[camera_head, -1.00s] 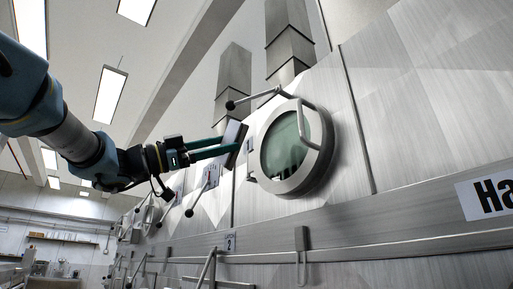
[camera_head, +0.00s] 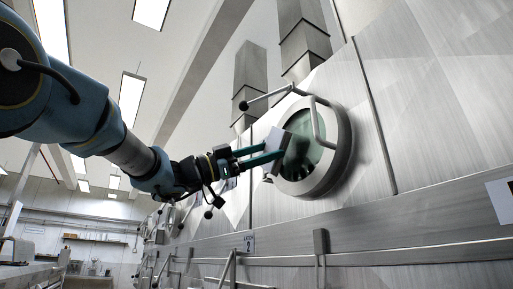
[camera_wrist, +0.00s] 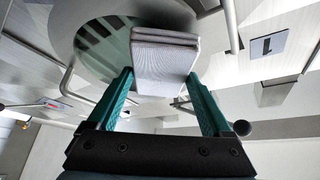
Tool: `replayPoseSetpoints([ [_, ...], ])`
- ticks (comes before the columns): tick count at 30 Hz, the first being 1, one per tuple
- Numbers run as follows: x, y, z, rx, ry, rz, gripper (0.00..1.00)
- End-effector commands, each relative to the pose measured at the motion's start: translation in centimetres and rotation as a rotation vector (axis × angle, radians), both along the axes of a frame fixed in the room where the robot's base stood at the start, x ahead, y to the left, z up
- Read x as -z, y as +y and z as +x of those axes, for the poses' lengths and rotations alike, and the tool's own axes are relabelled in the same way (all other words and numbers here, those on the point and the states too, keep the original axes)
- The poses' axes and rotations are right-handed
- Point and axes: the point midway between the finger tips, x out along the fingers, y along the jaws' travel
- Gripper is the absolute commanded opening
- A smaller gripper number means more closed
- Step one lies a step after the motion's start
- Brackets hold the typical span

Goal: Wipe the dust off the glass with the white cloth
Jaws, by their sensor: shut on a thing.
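The round glass (camera_head: 304,141) is greenish and sits in a thick metal ring on the steel hood wall. It also shows in the wrist view (camera_wrist: 92,52), with dark stripes on it; I cannot make out the dust. The white cloth (camera_head: 273,141) is a folded, flat pad in front of the left part of the glass. In the wrist view the cloth (camera_wrist: 163,66) stands between the green fingers. My gripper (camera_head: 277,150) is shut on the cloth. I cannot tell whether the cloth touches the glass.
A bent bar handle (camera_head: 316,122) crosses the ring's upper right. A lever with a black knob (camera_head: 244,105) reaches out at its upper left. A horizontal steel rail (camera_head: 400,237) runs below, with a small "2" label (camera_head: 248,244). Ducts (camera_head: 304,38) rise above.

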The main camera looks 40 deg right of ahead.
Motion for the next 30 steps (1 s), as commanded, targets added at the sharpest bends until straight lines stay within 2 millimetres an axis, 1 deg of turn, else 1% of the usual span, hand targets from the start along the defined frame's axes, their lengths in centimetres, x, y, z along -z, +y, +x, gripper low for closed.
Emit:
replayPoseSetpoints([
  [19, -0.02, -0.21, -0.04, 0.001, 0.0, -0.001, 0.39],
  [30, -0.02, -0.86, -0.08, 0.001, 0.0, 0.0, 0.39],
])
